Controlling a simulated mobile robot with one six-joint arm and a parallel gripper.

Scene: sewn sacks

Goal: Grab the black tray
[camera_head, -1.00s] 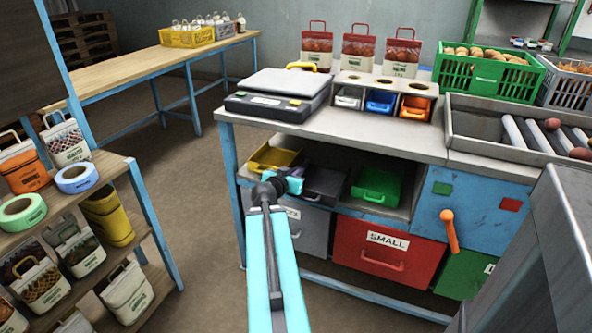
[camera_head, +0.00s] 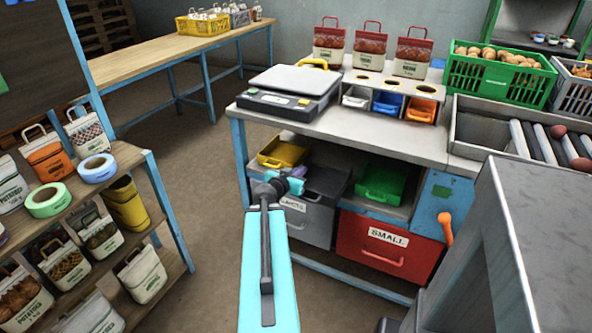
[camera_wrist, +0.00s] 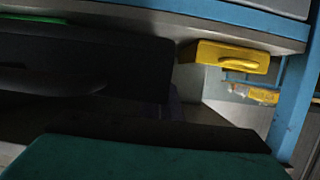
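The black tray (camera_head: 328,184) sits on the shelf under the grey workbench, between the yellow tray (camera_head: 278,152) and the green tray (camera_head: 381,183). In the wrist view, a large dark tray shape (camera_wrist: 85,60) fills the upper left, with a handle-like bar on its near face, and the yellow tray (camera_wrist: 225,56) is to its right. My gripper (camera_head: 292,183) is at the shelf's front, left of the black tray and partly in front of it. A teal part of mine fills the bottom of the wrist view. Its opening is not clear, and no grip on the tray shows.
The workbench top (camera_head: 300,125) is just above the shelf. A grey bin and a red SMALL bin (camera_head: 388,245) are below it. An orange handle (camera_head: 446,226) sticks out at right. A rack with bags (camera_head: 130,160) stands at left. Open floor lies between.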

